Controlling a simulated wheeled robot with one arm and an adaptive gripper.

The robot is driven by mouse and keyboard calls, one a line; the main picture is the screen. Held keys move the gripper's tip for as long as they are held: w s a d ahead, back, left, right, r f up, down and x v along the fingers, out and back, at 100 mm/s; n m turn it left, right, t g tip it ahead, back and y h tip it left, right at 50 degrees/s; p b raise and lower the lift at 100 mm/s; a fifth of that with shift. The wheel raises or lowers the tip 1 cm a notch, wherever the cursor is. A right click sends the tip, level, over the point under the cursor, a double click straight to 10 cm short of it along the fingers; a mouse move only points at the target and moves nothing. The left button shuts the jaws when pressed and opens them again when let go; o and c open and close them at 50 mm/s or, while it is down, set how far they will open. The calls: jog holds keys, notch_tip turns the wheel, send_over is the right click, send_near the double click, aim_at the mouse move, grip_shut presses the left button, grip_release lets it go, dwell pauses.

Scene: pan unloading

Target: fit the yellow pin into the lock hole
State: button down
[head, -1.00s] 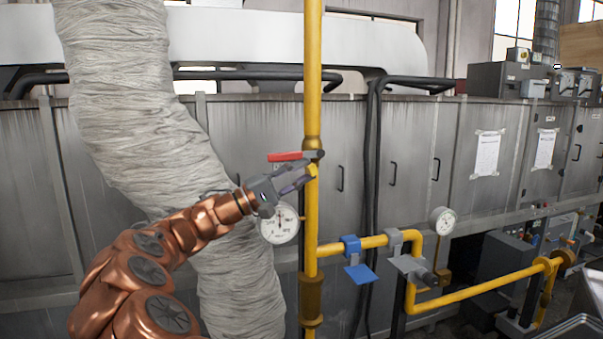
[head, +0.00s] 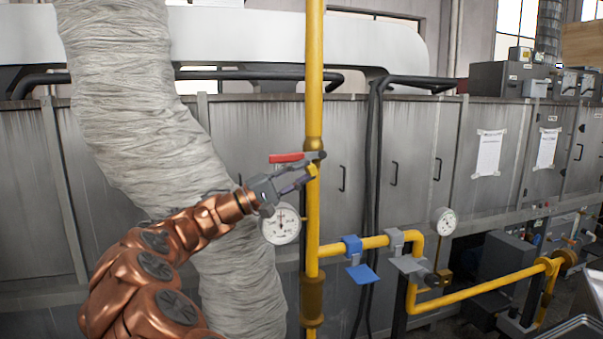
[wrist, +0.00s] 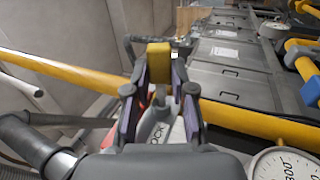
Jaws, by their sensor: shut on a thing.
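The yellow pin (head: 313,169) is at the tip of my gripper (head: 299,181), close to the yellow upright pipe and just below the red-handled valve. In the wrist view, the fingers of my gripper (wrist: 158,80) with purple inner pads are shut on the pin's yellow block (wrist: 158,57). The lock hole cannot be made out, and I cannot tell whether the pin's end touches the plate. The red valve handle (head: 287,157) points left from the pipe.
The yellow upright pipe (head: 314,60) stands right behind the gripper tip. A round gauge (head: 281,224) hangs just below the gripper. A blue-handled valve (head: 357,262) sits on the side pipe at right. A thick wrapped duct (head: 130,110) stands behind my arm.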

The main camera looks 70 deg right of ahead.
jog(key=shift+w+d+p, duration=0.4)
jog(key=shift+w+d, duration=0.05)
dwell(0.7)
jog(key=c, duration=0.9)
grip_release()
jog(key=v, duration=1.2)
jog(key=shift+s+r, duration=0.1)
